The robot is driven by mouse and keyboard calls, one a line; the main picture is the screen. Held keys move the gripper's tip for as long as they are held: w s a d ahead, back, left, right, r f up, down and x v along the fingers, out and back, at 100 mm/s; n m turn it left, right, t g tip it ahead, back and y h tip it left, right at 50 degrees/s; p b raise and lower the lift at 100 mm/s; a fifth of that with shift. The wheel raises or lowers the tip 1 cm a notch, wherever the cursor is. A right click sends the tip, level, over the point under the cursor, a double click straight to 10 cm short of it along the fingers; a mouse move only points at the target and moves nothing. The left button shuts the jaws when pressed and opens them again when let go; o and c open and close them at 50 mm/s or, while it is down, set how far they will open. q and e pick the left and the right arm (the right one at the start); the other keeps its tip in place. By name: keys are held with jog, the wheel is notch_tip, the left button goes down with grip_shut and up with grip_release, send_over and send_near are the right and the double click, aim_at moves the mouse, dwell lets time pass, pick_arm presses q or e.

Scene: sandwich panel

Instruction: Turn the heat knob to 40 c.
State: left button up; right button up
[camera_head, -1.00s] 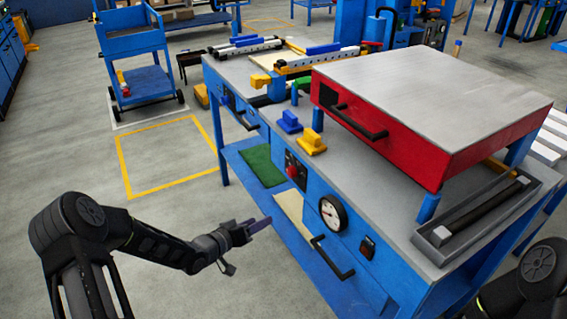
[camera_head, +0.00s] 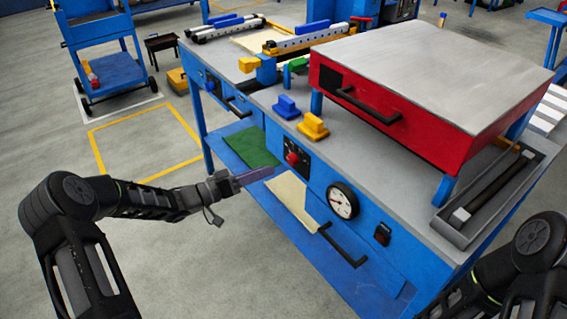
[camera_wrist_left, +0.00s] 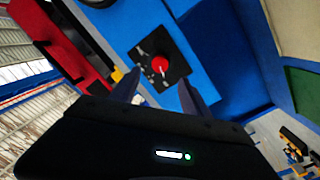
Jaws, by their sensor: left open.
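The red heat knob (camera_head: 292,158) sits on a black plate (camera_head: 297,165) on the blue bench front, left of the round gauge. In the left wrist view the knob (camera_wrist_left: 160,64) is ahead, roughly between my two fingertips, with pale marks on the plate too small to read. My left gripper (camera_head: 257,176) is open and empty, short of the knob and slightly below and left of it in the head view. In the left wrist view its fingers (camera_wrist_left: 160,82) stand apart. My right arm shows at the lower right of the head view, but its gripper is out of view.
The round gauge (camera_head: 343,200), a black switch (camera_head: 383,234) and a drawer handle (camera_head: 342,246) are right of the knob. A red press box (camera_head: 440,80) stands on the bench. Blue (camera_head: 286,107) and yellow (camera_head: 313,126) blocks sit above the knob.

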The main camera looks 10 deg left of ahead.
aim_at(289, 161)
pick_arm(q)
jog(key=x, duration=0.7)
jog(key=shift+w+d, duration=0.25)
jog(key=shift+w, duration=0.05)
jog(key=shift+c, duration=0.4)
grip_shut()
